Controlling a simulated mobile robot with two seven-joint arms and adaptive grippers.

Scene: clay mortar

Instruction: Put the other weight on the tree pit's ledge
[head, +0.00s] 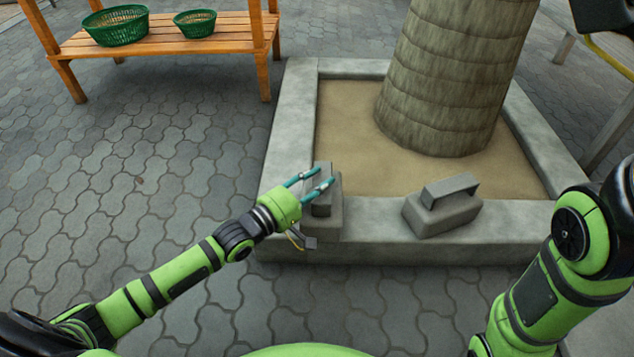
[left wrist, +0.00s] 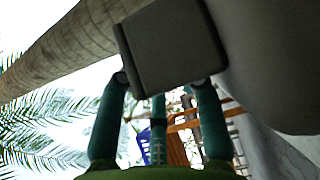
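One grey weight (head: 325,203), a block with a raised handle, is at the left front corner of the tree pit's ledge (head: 280,140). A second grey weight (head: 440,213) rests on the ledge's front side, right of the first. My left gripper (head: 324,176) is at the first weight's handle, with its teal fingers apart. In the left wrist view a dark grey block, the weight (left wrist: 172,50), fills the space at the tips of the left gripper (left wrist: 160,82). Whether the fingers press on it is unclear. My right arm shows at the right, but its gripper is out of view.
A thick tree trunk (head: 450,75) stands in the sandy pit (head: 345,125). A wooden bench (head: 185,45) with two green baskets (head: 115,25) (head: 195,23) is at the back left. The paving left of the ledge is clear.

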